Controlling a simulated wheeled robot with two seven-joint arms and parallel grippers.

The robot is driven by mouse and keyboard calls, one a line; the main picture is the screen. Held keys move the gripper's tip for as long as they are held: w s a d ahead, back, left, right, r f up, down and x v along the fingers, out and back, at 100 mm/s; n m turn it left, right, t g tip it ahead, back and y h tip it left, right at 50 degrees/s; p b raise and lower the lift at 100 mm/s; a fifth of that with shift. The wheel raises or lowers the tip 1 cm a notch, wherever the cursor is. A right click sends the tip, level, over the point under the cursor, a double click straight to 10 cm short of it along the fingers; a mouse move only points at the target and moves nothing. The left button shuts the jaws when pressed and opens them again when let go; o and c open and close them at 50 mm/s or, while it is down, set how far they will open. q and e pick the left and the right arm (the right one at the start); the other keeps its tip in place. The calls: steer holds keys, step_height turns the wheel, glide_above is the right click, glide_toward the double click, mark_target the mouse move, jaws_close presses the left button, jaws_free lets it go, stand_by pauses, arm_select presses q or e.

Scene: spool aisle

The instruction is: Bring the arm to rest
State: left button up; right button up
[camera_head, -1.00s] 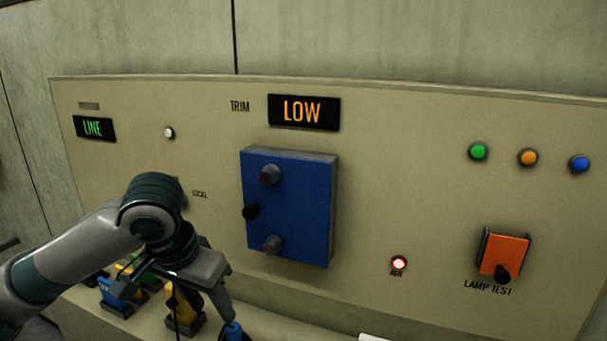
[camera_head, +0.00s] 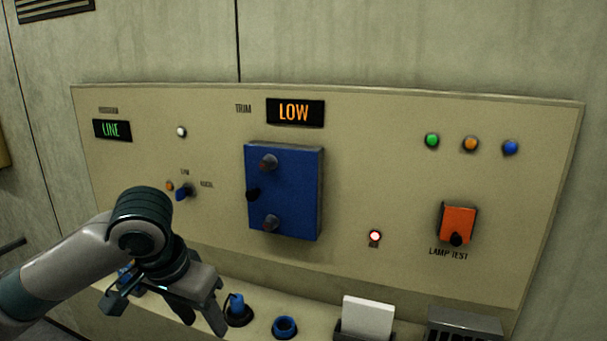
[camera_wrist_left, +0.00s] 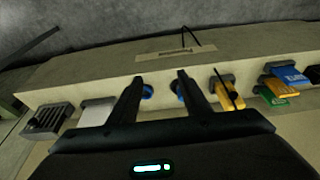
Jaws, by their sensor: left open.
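My left gripper (camera_head: 195,312) hangs in front of the control panel (camera_head: 350,205) at the lower left, its fingers pointing down, above the ledge. Its fingers are apart with nothing between them in the left wrist view (camera_wrist_left: 160,92). Beyond the fingertips, two blue ring-like fittings sit on the ledge. One blue fitting (camera_head: 237,308) is just right of the gripper in the head view, apart from it, and the other (camera_head: 285,326) is further right. My right gripper is in no view.
The panel carries a blue box (camera_head: 285,190) with dark knobs, an orange lamp-test switch (camera_head: 459,224), a LOW display (camera_head: 295,112) and a LINE display (camera_head: 112,130). A white card (camera_head: 368,316) stands on the ledge.

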arm_select(q)
steer(key=s+d+f+t+h, duration=0.15)
steer(key=s+d+f, duration=0.25)
steer(key=f, duration=0.7)
steer(key=s+d+f+h, duration=0.2)
steer(key=s+d+f, duration=0.2)
steer(key=f, duration=0.8)
steer(key=s+a+f+n+g+y, duration=0.1)
steer(key=s+a+f+y, duration=0.1)
steer(key=s+a+f, duration=0.65)
steer(key=s+a+f+n+y, duration=0.1)
steer(key=s+a+f+y, duration=0.3)
steer(key=s, duration=0.7)
steer(key=w+d+f+h, duration=0.1)
steer(key=w+f, duration=0.1)
steer(key=f, duration=1)
steer(key=w+d+f+h, duration=0.1)
steer(key=f, duration=1.2)
steer(key=s+f, duration=0.5)
steer(key=f, duration=0.4)
steer(key=s+f, duration=0.5)
steer(key=f, duration=0.3)
steer(key=shift+a+f+m, duration=0.3)
steer(key=shift+a+f, duration=0.05)
steer(key=shift+f, duration=0.05)
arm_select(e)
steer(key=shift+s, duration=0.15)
